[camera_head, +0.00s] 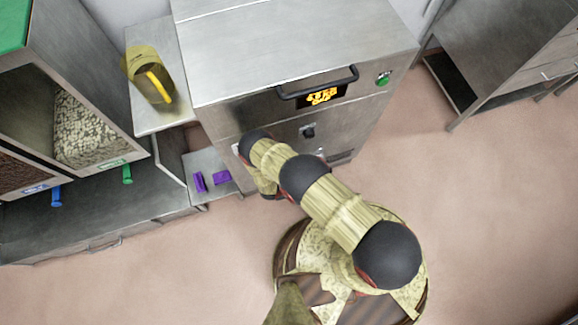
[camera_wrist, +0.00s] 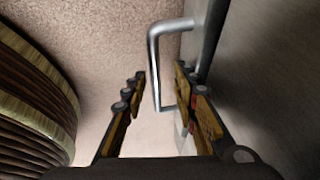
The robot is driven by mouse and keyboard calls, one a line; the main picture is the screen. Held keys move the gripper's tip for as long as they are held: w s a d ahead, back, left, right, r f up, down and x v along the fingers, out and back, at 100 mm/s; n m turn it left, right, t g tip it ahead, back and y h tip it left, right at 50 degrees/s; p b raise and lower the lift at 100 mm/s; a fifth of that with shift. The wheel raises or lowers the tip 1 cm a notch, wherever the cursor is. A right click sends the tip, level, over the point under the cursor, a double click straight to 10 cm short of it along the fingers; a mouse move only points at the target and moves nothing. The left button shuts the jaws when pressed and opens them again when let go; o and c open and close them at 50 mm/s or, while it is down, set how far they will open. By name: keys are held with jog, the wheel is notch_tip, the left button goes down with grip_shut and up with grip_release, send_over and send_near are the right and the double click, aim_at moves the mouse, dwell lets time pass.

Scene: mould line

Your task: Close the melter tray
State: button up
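The steel melter (camera_head: 235,120) stands at the top centre of the head view, with a black top handle, a lit display (camera_head: 325,94) and a green button (camera_head: 383,79). The melter tray cannot be made out clearly there; my arm covers part of the lower front. My gripper is mostly hidden behind my arm in the head view, low at the melter's front. In the wrist view my gripper (camera_wrist: 161,84) is open. A silver bar handle (camera_wrist: 154,65) on a steel face (camera_wrist: 265,75) shows between and beyond the fingertips. I cannot tell whether they touch it.
Left of the melter are a shelf with a yellow scoop (camera_head: 150,72), a lower shelf with purple pieces (camera_head: 221,177), and bins of pellets (camera_head: 90,130). Another steel unit (camera_head: 500,45) stands at the right. The pink floor (camera_head: 490,200) at right is clear.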

jog(key=shift+r, duration=0.1)
jog(key=v, duration=1.1)
jog(key=shift+a+r, duration=0.2)
jog(key=shift+r, duration=0.15)
jog(key=shift+s+a, duration=0.1)
